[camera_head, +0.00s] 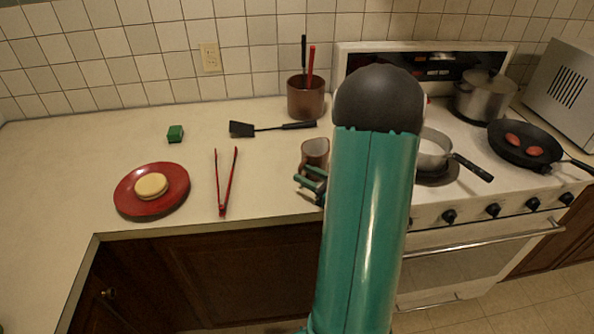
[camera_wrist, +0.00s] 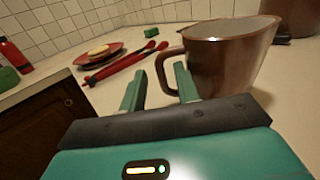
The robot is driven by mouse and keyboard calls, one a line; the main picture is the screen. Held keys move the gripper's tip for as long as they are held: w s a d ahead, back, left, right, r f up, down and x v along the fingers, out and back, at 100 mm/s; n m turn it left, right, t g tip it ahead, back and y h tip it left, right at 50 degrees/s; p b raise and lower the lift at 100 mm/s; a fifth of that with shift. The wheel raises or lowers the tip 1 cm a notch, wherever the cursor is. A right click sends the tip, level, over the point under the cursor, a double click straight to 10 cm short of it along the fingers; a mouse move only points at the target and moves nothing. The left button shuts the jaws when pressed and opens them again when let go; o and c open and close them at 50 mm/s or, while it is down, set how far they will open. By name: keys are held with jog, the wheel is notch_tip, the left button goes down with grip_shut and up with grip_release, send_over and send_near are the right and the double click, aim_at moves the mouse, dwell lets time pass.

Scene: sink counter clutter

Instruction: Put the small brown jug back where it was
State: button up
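The small brown jug (camera_head: 315,152) stands on the counter left of the stove in the head view, partly hidden by my arm and gripper. In the wrist view the jug (camera_wrist: 232,62) is large and upright, with its open rim up and its handle (camera_wrist: 161,64) pointing left. My gripper (camera_head: 311,186) is at the jug's near side. In the wrist view my gripper (camera_wrist: 158,82) is open, with its two green fingers apart. The handle appears between or just beyond the fingertips; I cannot tell whether it touches them.
Red tongs (camera_head: 224,185), a red plate (camera_head: 126,200) with a pale round food item, a green block (camera_head: 175,133) and a black spatula (camera_head: 268,128) lie to the left. A brown utensil pot (camera_head: 306,102) stands behind. The stove (camera_head: 440,209) bears a saucepan (camera_head: 434,155).

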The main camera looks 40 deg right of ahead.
jog(key=v, duration=0.7)
jog(key=shift+s, duration=0.4)
jog(key=w+a+r+n+g+y, duration=0.1)
jog(key=a+r+n+g+y, duration=0.25)
jog(key=a+n+g, duration=0.6)
jog(key=w+a+r+n+g+y, duration=0.15)
jog(key=a+n+y, duration=0.35)
jog(key=a, duration=0.9)
jog(key=s+a+r+n+h, duration=0.1)
jog(key=a+r+n+h, duration=0.1)
jog(key=n+h, duration=0.2)
jog(key=s+a+r+n+h, duration=0.2)
jog(key=a+r+n+h, duration=0.1)
jog(key=n, duration=0.5)
jog(key=s+a+r+n+g+h, duration=0.1)
jog(key=s+a+r+n+h, duration=0.1)
jog(key=n+h, duration=0.3)
jog(key=shift+s+a+r+n, duration=0.3)
jog(key=shift+r+n, duration=0.35)
jog(key=shift+n, duration=0.3)
